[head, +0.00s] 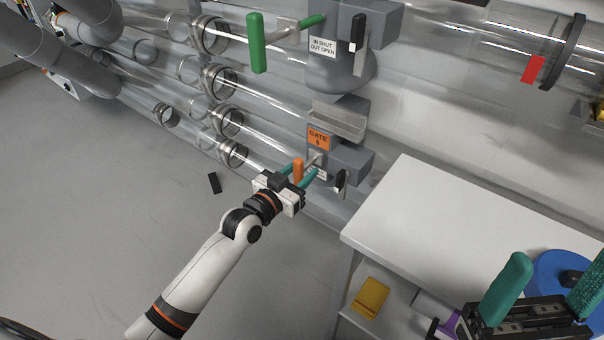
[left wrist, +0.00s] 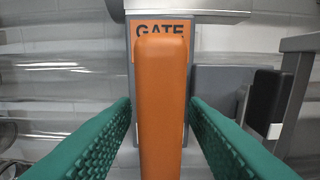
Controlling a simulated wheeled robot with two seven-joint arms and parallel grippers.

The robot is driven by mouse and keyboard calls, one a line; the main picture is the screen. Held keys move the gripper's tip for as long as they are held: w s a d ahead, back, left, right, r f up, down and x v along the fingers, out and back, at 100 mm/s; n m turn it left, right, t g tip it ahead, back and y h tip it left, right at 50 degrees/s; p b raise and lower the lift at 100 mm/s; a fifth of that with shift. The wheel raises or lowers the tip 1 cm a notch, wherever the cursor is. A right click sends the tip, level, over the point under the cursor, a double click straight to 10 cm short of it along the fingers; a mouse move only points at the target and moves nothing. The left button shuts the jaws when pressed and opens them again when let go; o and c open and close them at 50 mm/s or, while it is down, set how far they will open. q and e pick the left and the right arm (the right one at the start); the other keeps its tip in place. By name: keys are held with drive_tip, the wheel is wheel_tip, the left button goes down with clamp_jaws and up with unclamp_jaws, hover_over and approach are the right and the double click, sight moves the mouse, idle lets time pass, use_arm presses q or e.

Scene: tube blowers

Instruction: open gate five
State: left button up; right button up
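The orange "GATE 5" label (head: 318,139) is on the grey housing of gate five (head: 352,163) at the lowest tube in the head view. The orange handle (head: 298,170) of this gate stands out in front of the housing. My left gripper (head: 303,174) is at the handle with its teal fingers apart. In the left wrist view the handle (left wrist: 161,105) stands upright between the two fingers, with a visible gap on each side. It hides part of the label (left wrist: 160,28). My right gripper (head: 552,270) is at the lower right of the head view, fingers apart and empty.
A white table (head: 450,205) stands right of gate five. A blue round object (head: 556,268) is near my right gripper, and a yellow block (head: 370,296) lies below the tabletop. Another gate with a green handle (head: 257,45) is above. A black piece (head: 214,183) lies on the floor.

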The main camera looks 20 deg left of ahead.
use_arm(q)
drive_tip(key=shift+w+d, duration=0.1)
drive_tip(key=shift+w, duration=0.15)
clamp_jaws()
